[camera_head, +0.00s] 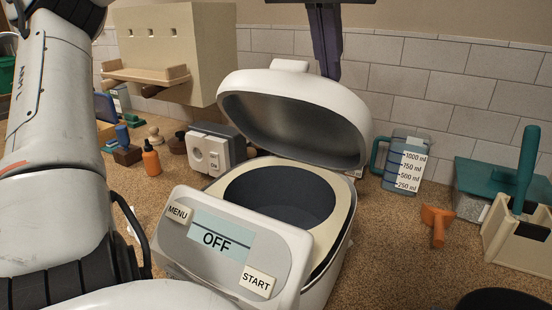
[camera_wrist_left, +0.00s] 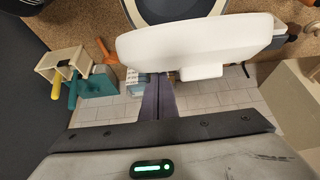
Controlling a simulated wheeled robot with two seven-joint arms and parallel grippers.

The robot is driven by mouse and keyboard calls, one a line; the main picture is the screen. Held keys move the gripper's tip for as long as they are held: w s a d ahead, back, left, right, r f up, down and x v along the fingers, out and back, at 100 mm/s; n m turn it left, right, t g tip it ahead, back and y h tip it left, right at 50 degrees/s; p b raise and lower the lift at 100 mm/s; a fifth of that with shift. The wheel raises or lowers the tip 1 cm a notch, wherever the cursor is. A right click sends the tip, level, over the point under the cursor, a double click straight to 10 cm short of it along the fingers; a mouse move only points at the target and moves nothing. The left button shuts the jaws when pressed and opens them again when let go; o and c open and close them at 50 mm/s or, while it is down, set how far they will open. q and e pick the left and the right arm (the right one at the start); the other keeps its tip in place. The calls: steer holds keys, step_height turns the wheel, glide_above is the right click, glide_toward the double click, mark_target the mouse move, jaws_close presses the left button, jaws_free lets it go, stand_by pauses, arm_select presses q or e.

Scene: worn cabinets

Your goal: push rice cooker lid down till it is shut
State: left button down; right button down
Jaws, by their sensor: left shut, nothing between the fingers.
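The white rice cooker (camera_head: 325,260) stands on the speckled counter with its panel reading OFF. Its lid (camera_head: 297,110) is hinged open and tilted up, showing the grey inside; the dark inner pot (camera_head: 280,195) is uncovered. In the left wrist view the lid (camera_wrist_left: 200,42) appears from its outer side, with a white tab (camera_wrist_left: 202,73) on it. My left gripper (camera_head: 330,72) hangs behind the lid's top edge, its dark fingers shut and empty. The fingers also show in the left wrist view (camera_wrist_left: 160,78), close to the lid; contact cannot be told. My right gripper is out of view.
A blue measuring jug (camera_head: 402,162) and an orange tool (camera_head: 437,222) stand to the right, near a wooden holder (camera_head: 510,235). A small grey-white appliance (camera_head: 212,150) and orange bottle (camera_head: 151,158) are left. A beige cabinet (camera_head: 175,50) hangs at upper left.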

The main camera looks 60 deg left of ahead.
mark_target(317, 81)
arm_select(q)
steer(key=shift+s+d+f+b, duration=0.55)
steer(key=shift+s+f, duration=0.2)
steer(key=shift+s, duration=0.15)
steer(key=shift+s+d+f+b, duration=0.5)
steer(key=shift+s+f, duration=0.25)
steer(key=shift+s, duration=0.1)
steer(key=s+d+f+b, duration=0.2)
steer(key=s+f+b, duration=0.2)
steer(key=f, duration=0.5)
steer(key=shift+s+d+b, duration=0.2)
steer(key=shift+s+b, duration=0.1)
steer(key=shift+b, duration=0.5)
steer(key=shift+f, duration=0.35)
steer(key=shift+s+d+f+b, duration=0.1)
steer(key=shift+s+f+b, duration=0.05)
steer(key=shift+f+b, duration=0.2)
